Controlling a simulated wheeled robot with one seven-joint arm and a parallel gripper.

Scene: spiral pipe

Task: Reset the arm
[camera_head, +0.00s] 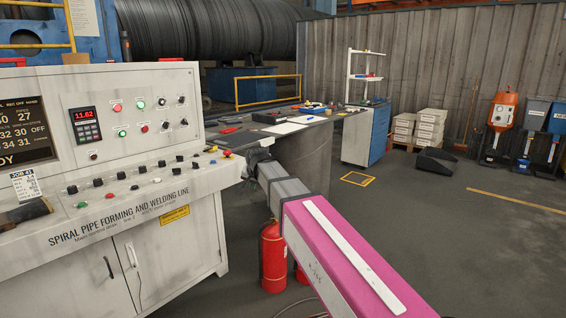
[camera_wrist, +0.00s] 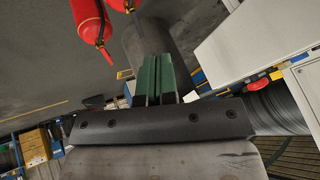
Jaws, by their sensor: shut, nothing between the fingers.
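My arm reaches up from the bottom right of the head view, with a pink and grey casing. My gripper (camera_head: 256,158) is at its far end, small and dark, beside the right end of the control desk (camera_head: 120,215). In the wrist view my gripper's green fingers (camera_wrist: 158,80) are together with nothing between them. The desk's buttons, near a red knob and a yellow knob (camera_head: 212,149), are close to the left of the gripper. Whether the gripper touches the desk cannot be told.
Red fire extinguishers (camera_head: 272,255) stand on the floor below the arm; they also show at the top of the wrist view (camera_wrist: 90,20). A dark worktable (camera_head: 318,155) stands behind the gripper. A blue cabinet (camera_head: 378,135) and boxes (camera_head: 430,125) are farther back. The right floor is open.

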